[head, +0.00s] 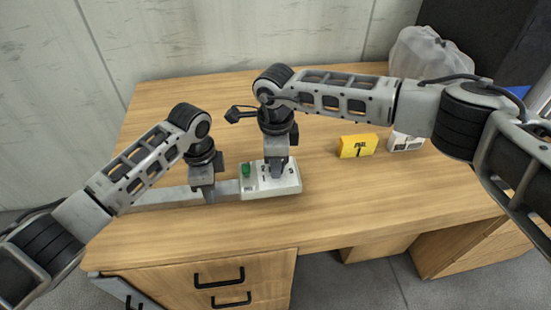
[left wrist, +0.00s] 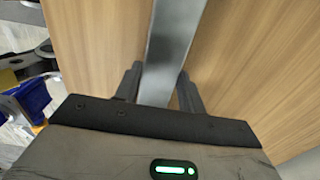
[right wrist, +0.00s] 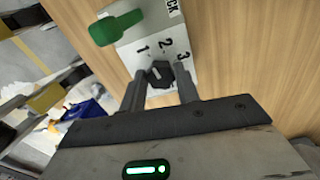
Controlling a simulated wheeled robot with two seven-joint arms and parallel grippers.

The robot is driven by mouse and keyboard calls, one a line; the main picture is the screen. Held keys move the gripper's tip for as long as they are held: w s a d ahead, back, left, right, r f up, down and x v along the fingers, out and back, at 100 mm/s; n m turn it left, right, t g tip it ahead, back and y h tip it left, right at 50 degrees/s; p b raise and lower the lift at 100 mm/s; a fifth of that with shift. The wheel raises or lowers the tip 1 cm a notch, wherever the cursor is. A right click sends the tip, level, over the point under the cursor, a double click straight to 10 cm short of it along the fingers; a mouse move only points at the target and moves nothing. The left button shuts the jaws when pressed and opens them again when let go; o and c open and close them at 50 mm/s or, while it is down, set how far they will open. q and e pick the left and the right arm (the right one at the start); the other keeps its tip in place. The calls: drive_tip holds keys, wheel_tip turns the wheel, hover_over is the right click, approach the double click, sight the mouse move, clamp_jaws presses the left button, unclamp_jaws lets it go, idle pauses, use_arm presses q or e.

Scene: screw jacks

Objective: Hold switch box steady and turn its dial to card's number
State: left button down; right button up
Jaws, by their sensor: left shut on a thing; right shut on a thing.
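The switch box (head: 288,184) is a pale box near the desk's front edge, with a green part (head: 246,170) at its left end. A long flat grey bar (head: 165,196) runs left from it. My left gripper (head: 209,198) is shut on this bar, which passes between its fingers in the left wrist view (left wrist: 170,50). My right gripper (right wrist: 160,90) points down over the box, shut on the black dial (right wrist: 159,73). The numbers 1, 2 and 3 are printed around the dial. A yellow card (head: 358,146) reading "1" under a small word stands to the right.
A small white object (head: 406,142) with dark openings stands right of the card. The wooden desk (head: 400,200) is clear in front of the card.

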drive_tip(key=shift+r+n, duration=0.1)
drive_tip(key=shift+n, duration=1)
drive_tip(key=o, duration=1)
drive_tip(key=shift+c, duration=0.2)
wheel_tip(320, 180, up, 12)
use_arm(q)
drive_tip(key=c, duration=0.8)
unclamp_jaws()
